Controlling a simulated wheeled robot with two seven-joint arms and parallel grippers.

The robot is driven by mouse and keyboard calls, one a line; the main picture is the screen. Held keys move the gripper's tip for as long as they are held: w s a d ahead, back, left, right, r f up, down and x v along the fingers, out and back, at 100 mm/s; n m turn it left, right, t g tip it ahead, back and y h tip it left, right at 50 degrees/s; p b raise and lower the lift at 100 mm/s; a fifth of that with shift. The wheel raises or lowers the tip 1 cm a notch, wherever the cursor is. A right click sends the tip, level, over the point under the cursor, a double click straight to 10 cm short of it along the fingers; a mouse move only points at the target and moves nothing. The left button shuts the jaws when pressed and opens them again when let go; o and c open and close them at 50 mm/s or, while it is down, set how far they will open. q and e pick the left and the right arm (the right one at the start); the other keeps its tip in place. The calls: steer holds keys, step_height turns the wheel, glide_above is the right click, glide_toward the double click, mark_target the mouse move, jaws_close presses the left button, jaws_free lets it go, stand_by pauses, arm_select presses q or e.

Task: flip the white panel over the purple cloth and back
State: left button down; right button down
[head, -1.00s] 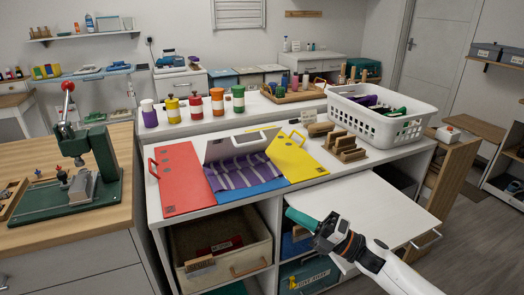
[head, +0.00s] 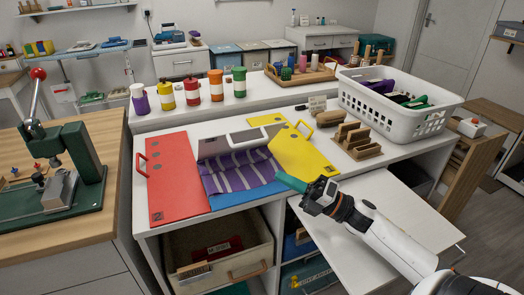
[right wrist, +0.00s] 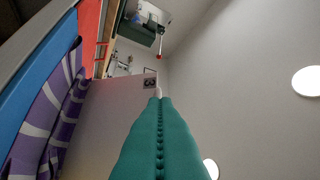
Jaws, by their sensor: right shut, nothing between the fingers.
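The white panel (head: 222,146) stands tilted up at the back of the purple cloth (head: 240,173), with a cut-out handle at its top edge. The cloth has pale stripes and lies over a blue panel (head: 228,200). In the right wrist view the white panel (right wrist: 110,115) rises beside the cloth (right wrist: 55,115). My right gripper (head: 282,179), with teal fingers, is shut and empty at the right front of the cloth, near the yellow panel (head: 300,157). The fingers (right wrist: 158,103) overlap the panel in the wrist view; I cannot tell whether they touch it. My left gripper is out of view.
A red panel (head: 180,185) with a handle lies left of the cloth. A wooden rack (head: 357,142) and a white basket (head: 395,120) stand to the right. Several coloured jars line the ledge behind. A white pull-out board (head: 350,245) extends below my right arm.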

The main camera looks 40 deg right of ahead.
steer(key=w+a+r+p, duration=0.1)
steer(key=w+r, duration=0.2)
steer(key=w, duration=0.4)
steer(key=shift+w+a+r, duration=0.25)
steer(key=shift+w+a, duration=0.05)
steer(key=shift+a, duration=0.1)
